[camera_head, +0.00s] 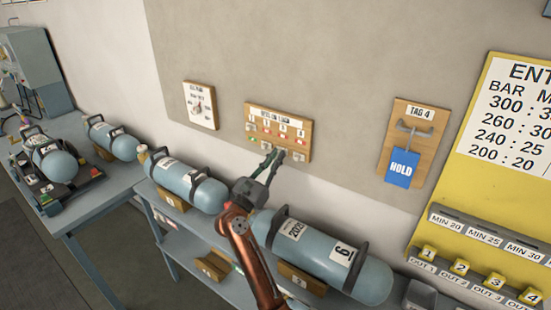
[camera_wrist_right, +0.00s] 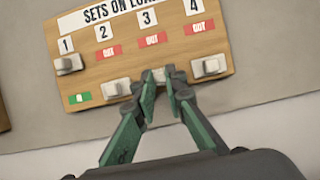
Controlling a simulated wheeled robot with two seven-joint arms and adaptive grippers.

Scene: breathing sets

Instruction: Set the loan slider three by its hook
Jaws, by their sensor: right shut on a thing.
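The wooden "SETS ON LOAN" board (camera_head: 305,135) is on the wall, and it fills the top of the wrist view (camera_wrist_right: 75,30). It has four numbered columns with pale sliders. Slider one (camera_wrist_right: 68,65) is up, with a green label below it. Slider two (camera_wrist_right: 117,87) and slider four (camera_wrist_right: 208,68) are down, with red OUT labels above them. Slider three (camera_wrist_right: 156,76) is also low, under a red OUT label (camera_wrist_right: 152,40). My right gripper (camera_wrist_right: 163,88) is shut on slider three; its fingertips partly hide it. The right gripper also shows in the head view (camera_head: 275,154). My left gripper is not in view.
A dial board (camera_head: 200,105) hangs left of the loan board. A TAG 4 board (camera_head: 408,125) with a hook and blue HOLD tag (camera_head: 401,168) hangs right. Several blue cylinders, including one marked 6 (camera_head: 370,277), lie on the bench below. A yellow chart board (camera_head: 475,165) stands at right.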

